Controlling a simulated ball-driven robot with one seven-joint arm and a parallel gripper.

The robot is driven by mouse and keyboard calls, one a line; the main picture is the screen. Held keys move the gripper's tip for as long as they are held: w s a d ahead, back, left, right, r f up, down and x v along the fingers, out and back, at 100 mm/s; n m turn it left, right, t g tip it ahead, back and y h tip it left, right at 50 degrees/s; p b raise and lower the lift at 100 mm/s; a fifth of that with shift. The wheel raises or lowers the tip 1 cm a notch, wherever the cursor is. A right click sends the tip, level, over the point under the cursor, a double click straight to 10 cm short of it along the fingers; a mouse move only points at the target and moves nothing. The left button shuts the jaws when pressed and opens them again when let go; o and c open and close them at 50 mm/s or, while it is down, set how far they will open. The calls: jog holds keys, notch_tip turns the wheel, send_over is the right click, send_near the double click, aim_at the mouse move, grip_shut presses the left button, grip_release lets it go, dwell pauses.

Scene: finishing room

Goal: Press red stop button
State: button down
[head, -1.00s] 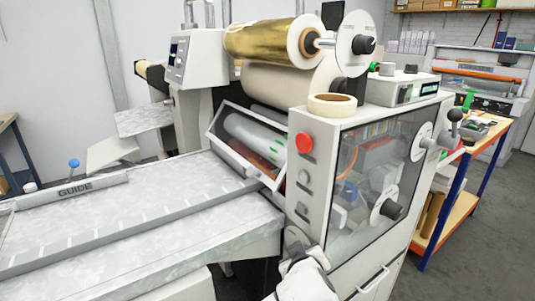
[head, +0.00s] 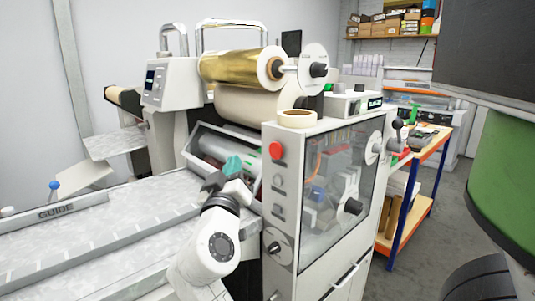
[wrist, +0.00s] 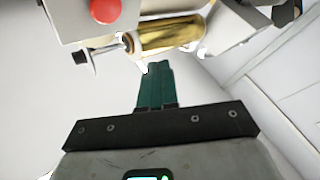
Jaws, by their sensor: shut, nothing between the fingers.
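The red stop button (head: 276,150) is a round red cap at the top of the machine's front panel, above several grey knobs. It also shows in the wrist view at the top left (wrist: 105,11). My gripper (head: 233,163) is in front of the machine's clear roller guard, to the left of the button in the head view and apart from it. Its teal fingers (wrist: 155,84) are together and empty, pointing up in the wrist view, with the button up and left of the tips.
The laminating machine (head: 310,222) carries a gold film roll (head: 236,68) and a tape roll (head: 297,118) on top. Its feed table (head: 110,240) extends left. An orange and blue bench (head: 412,200) stands at right. A dark and green object (head: 505,180) fills the right edge.

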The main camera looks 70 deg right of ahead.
jog(key=p, duration=0.2)
send_near(270, 146)
jog(key=w+d+r, duration=0.2)
jog(key=w+d, duration=0.1)
jog(key=shift+s+d+f, duration=0.15)
jog(key=shift+s+d, duration=0.25)
jog(key=shift+d, duration=0.2)
dwell(1.8)
jog(key=shift+s+d, duration=0.25)
jog(key=shift+d, duration=0.1)
jog(key=shift+s+d, duration=0.2)
jog(key=shift+d, duration=0.15)
dwell(1.0)
jog(key=shift+a, duration=0.1)
jog(key=shift+w+a+b, duration=0.4)
jog(key=shift+a, duration=0.2)
jog(key=shift+a, duration=0.1)
